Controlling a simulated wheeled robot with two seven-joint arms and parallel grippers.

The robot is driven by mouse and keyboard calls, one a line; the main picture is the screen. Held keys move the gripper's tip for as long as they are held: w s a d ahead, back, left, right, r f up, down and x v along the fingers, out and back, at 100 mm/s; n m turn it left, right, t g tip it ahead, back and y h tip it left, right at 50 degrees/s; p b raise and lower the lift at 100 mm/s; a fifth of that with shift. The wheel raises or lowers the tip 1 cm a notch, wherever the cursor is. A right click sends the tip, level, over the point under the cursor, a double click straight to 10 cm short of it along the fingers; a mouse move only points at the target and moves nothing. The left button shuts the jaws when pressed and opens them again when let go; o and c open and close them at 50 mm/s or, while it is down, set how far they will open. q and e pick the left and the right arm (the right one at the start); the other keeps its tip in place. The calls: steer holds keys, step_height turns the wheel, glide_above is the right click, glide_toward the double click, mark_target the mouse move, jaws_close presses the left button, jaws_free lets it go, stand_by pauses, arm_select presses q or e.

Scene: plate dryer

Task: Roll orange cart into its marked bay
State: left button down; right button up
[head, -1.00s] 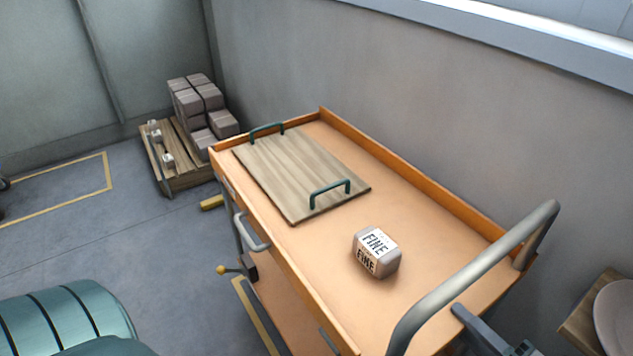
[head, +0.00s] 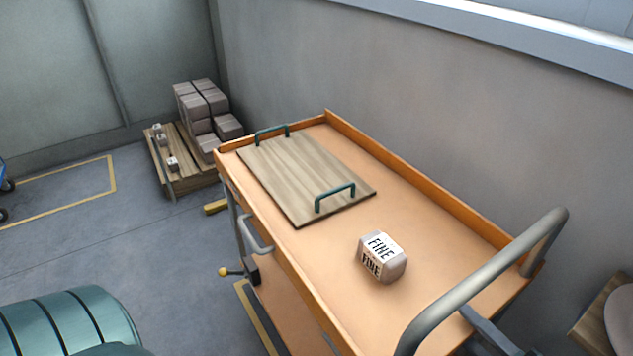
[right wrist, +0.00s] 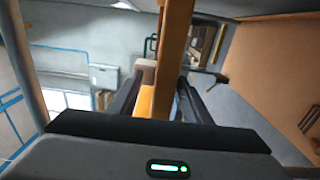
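The orange cart (head: 440,262) stands along the grey wall, with a grey push handle (head: 500,270) at its near right end. My right gripper (head: 478,322) is at the near end, partly hidden behind the push handle. In the right wrist view its two dark fingers (right wrist: 158,92) lie either side of an orange strip of the cart. Whether they press on it is unclear. My left gripper is out of view.
Yellow floor lines (head: 112,172) mark an area at the left; another yellow line (head: 255,318) runs beside the cart. A wooden pallet (head: 180,181) with several grey blocks stands beyond the cart's far end. A wooden surface (head: 592,330) is at lower right.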

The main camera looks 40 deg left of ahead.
steer(key=shift+f, duration=0.3)
steer(key=shift+s+d, duration=0.1)
steer(key=shift+s+d+f, duration=0.1)
steer(key=shift+s+d, duration=0.05)
steer(key=shift+d, duration=0.3)
steer(key=b+v, duration=0.2)
steer(key=v, duration=0.9)
steer(key=shift+b, duration=0.4)
